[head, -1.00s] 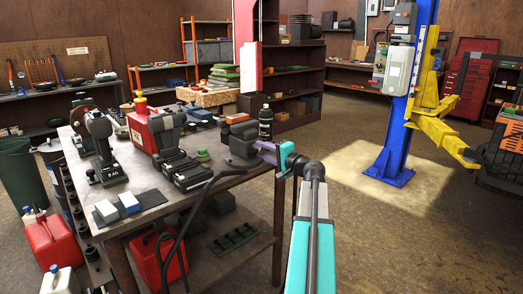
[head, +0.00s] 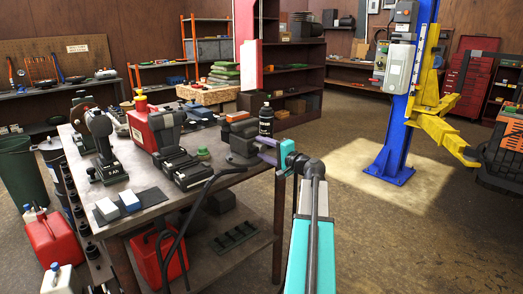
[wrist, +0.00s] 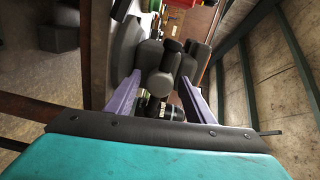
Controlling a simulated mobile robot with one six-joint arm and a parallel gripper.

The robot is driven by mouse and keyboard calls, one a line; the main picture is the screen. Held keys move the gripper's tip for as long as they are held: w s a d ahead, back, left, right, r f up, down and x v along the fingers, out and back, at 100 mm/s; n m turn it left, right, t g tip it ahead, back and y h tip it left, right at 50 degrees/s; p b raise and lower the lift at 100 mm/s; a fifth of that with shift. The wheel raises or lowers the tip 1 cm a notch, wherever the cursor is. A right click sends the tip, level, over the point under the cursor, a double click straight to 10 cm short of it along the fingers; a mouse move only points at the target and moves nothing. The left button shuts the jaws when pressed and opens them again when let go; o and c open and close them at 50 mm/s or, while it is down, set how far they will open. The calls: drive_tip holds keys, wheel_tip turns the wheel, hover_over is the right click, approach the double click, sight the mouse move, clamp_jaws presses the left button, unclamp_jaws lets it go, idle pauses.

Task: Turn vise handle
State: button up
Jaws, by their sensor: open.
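The dark grey vise (head: 243,146) sits at the right corner of the workbench, partly covered by my gripper. My gripper (head: 260,149) is at its right side, with two purple fingers apart, one above the other. In the wrist view my gripper (wrist: 168,72) has the purple fingers spread to either side of dark rounded parts. A stubby dark cylinder (wrist: 160,84) lies between them, apparently part of the vise. I cannot tell which part is the handle or whether the fingers touch it.
A black bottle (head: 266,121) stands just behind the vise. The workbench (head: 150,208) carries a red canister (head: 145,130), chargers and small blocks. The floor between the bench and the blue lift post (head: 392,150) is open.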

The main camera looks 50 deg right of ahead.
drive_tip(key=s+a, duration=0.1)
drive_tip(key=s, duration=1.2)
drive_tip(key=shift+s+r+b, duration=0.25)
drive_tip(key=shift+s+b, duration=0.1)
drive_tip(key=shift+b, duration=0.1)
